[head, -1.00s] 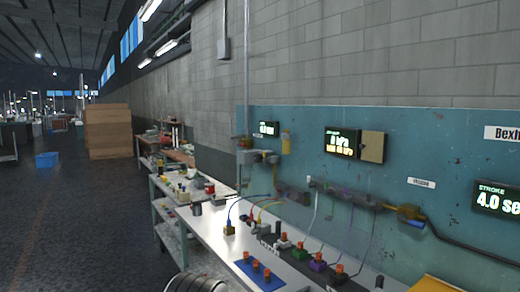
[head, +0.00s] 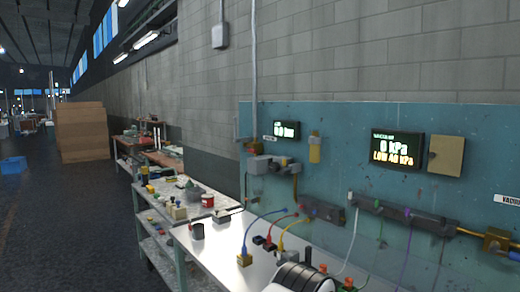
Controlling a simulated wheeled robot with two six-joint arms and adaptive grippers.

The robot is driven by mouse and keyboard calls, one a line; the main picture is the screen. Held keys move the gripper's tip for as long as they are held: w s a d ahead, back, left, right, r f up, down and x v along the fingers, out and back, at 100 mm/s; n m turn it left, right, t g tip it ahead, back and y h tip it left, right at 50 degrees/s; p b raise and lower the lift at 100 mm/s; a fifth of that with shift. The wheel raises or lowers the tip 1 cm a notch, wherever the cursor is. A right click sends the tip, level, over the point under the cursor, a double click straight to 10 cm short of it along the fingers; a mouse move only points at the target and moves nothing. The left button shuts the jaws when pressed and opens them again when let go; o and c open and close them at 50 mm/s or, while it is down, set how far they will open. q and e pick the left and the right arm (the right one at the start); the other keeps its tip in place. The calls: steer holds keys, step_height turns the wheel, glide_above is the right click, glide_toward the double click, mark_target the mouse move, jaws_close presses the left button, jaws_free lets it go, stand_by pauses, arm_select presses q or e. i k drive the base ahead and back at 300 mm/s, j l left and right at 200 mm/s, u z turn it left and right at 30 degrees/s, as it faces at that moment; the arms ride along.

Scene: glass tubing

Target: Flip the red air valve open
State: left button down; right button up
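A small red part (head: 254,147), which looks like the red air valve, sits at the upper left of the teal wall panel (head: 350,120). It is small here, and I cannot tell its handle position. A grey fitting (head: 268,164) is mounted just below it. Neither of my grippers shows in the head view.
A cluttered bench (head: 165,205) stands farther back. Displays (head: 397,149) hang on the panel. The dark floor (head: 70,235) at left is open.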

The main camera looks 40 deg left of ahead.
mark_target(248, 148)
steer(key=i+j, duration=0.1)
steer(key=j, duration=0.7)
steer(key=i+j, duration=0.1)
steer(key=j, duration=0.7)
steer(key=i+j+z, duration=0.1)
steer(key=j, duration=1.5)
steer(key=i, duration=0.05)
